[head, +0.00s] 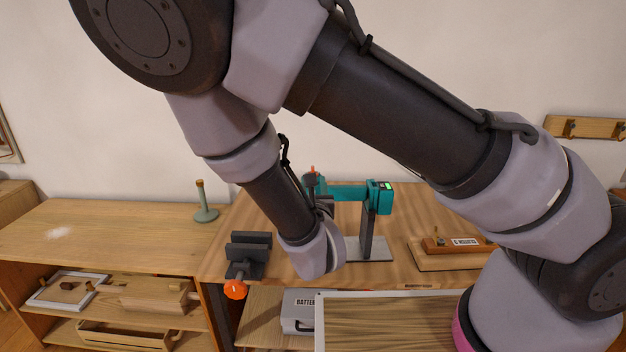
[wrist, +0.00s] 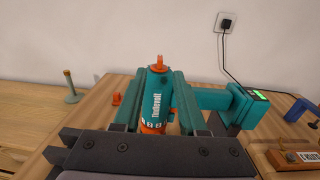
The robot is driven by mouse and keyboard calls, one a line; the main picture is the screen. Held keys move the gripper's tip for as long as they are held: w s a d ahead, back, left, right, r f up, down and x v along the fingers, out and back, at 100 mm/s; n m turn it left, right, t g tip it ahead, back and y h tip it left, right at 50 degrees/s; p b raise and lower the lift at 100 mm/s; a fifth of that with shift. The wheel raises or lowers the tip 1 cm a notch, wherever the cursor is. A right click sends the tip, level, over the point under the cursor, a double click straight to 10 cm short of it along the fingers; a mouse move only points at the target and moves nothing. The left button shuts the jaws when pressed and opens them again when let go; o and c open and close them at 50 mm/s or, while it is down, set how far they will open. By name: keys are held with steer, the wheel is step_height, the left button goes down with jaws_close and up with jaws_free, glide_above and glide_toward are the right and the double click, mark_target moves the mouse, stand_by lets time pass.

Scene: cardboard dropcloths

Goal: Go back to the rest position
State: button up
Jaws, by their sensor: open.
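My gripper (wrist: 156,76) is open. Its two fingers stand on either side of a teal and orange tool body (wrist: 157,97) with lettering and an orange tip; I cannot tell whether they touch it. In the head view my gripper (head: 313,182) is small and partly hidden behind my own arm, beside the teal tool (head: 350,193). A teal block with a lit green display (head: 380,197) is at its right end, above a grey stand (head: 367,245) on the wooden workbench (head: 400,212). No marker of a rest position shows.
A dark vise (head: 249,252) with an orange knob is at the bench's front left. A labelled wooden block (head: 458,246) lies at right. A green peg stand (head: 205,208) is on the left cabinet. A white-rimmed tray (head: 319,325) is in front, with a grey battery box (head: 298,312) below the bench.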

steer(key=w+d+r+m+g+h, duration=0.1)
steer(key=d+r+m+g+h, duration=0.2)
steer(key=d+m+h, duration=0.4)
steer(key=w+d+r+m+g+h, duration=0.1)
steer(key=d+r+m+g+h, duration=0.15)
steer(key=d+m, duration=0.4)
steer(key=s+d+r+m+g, duration=0.1)
steer(key=s+d+m+g, duration=0.2)
steer(key=d+m+g, duration=0.3)
steer(key=s+d+r+m+g, duration=0.1)
steer(key=s+d+m+g, duration=0.2)
steer(key=d+m, duration=0.3)
steer(key=s+r+m+t+y, duration=0.2)
steer(key=s+r+m+y, duration=0.1)
steer(key=r+m+y, duration=0.2)
steer(key=s+r+m+t+y, duration=0.1)
steer(key=s+r+m+y, duration=0.3)
steer(key=r+m, duration=0.6)
step_height(320, 180, up, 4)
steer(key=shift+s+a+f+t+y, duration=0.2)
steer(key=shift+s+t+y, duration=0.15)
steer(key=shift+y, duration=0.7)
